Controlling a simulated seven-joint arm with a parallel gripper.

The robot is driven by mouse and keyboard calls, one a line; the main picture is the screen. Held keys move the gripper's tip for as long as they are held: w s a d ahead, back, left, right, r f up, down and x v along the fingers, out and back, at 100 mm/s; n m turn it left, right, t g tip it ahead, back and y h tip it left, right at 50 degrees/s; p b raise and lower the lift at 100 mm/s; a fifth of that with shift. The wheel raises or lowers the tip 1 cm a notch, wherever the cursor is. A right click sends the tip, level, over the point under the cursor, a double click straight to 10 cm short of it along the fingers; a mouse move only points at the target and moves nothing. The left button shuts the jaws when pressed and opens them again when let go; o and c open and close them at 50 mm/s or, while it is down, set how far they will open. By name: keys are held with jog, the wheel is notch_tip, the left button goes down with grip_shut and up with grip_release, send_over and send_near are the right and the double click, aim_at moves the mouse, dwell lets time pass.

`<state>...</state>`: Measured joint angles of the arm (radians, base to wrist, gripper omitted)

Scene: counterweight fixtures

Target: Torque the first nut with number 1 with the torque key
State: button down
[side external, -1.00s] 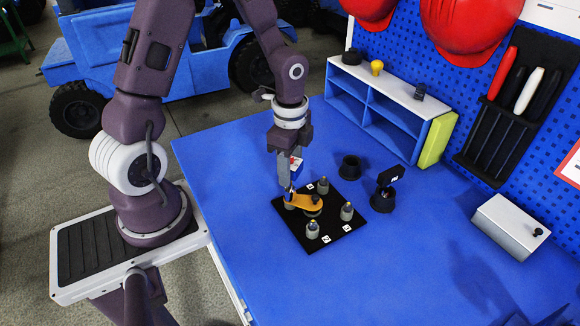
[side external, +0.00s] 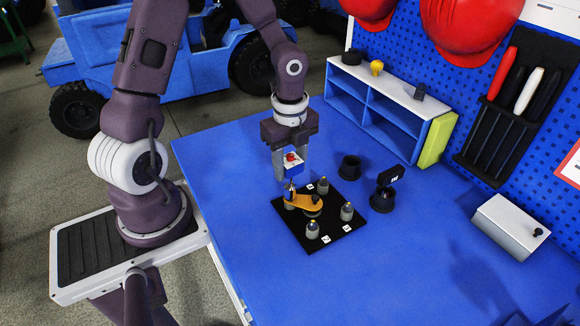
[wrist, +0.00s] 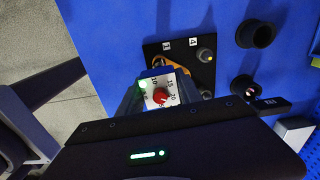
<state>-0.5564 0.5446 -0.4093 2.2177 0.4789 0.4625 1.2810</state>
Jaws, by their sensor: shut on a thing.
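The torque key (side external: 293,167) is a blue block with a white dial face and a red knob. My gripper (side external: 291,174) is shut on it and holds it upright, tip down, over the left corner of the black plate (side external: 318,235). The tip is at or just above the post with an orange arm (side external: 305,202) beside it; contact is hard to tell. Several grey posts with nuts (side external: 347,211) stand on the plate beside small white number labels. In the wrist view the dial (wrist: 158,92) shows numbers around the red knob, and the key hides the nut below it.
A black device with a small display (side external: 383,197) and a black cup (side external: 350,167) stand right of the plate. Behind is a blue shelf (side external: 385,110) with a white top. A white box (side external: 508,227) sits at far right. The front of the blue table is clear.

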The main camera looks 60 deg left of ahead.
aim_at(290, 155)
jog(key=shift+r, duration=1.65)
jog(key=shift+r, duration=1.5)
